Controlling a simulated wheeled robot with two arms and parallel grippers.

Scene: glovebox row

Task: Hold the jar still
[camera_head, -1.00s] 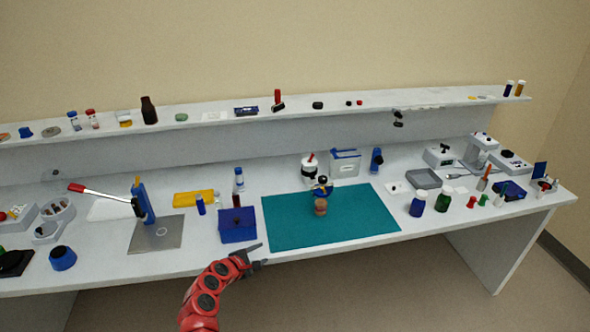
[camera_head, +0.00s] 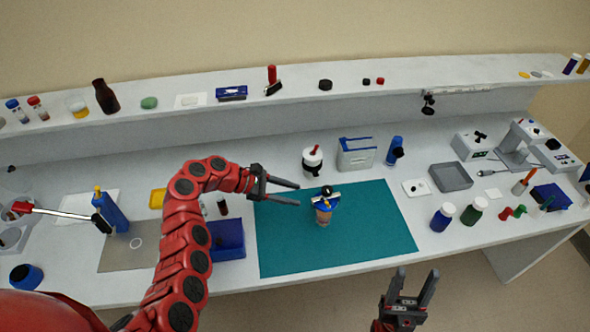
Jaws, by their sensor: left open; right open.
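A small brown jar (camera_head: 323,216) stands on the teal mat (camera_head: 375,235). A blue piece with black and white parts sits on or around its top; I cannot tell how they join. My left gripper (camera_head: 298,195) is open and empty, over the mat's left part, with its fingers pointing right, to the left of the jar and apart from it. My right gripper (camera_head: 419,271) is open and empty, in front of the table's front edge, to the lower right of the jar.
A blue box (camera_head: 227,240) stands left of the mat, partly behind my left arm. A white pot (camera_head: 312,162) and a clear bin with blue (camera_head: 356,155) stand behind the mat. Blue (camera_head: 441,218) and green (camera_head: 473,212) bottles stand to its right. The mat's right part is clear.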

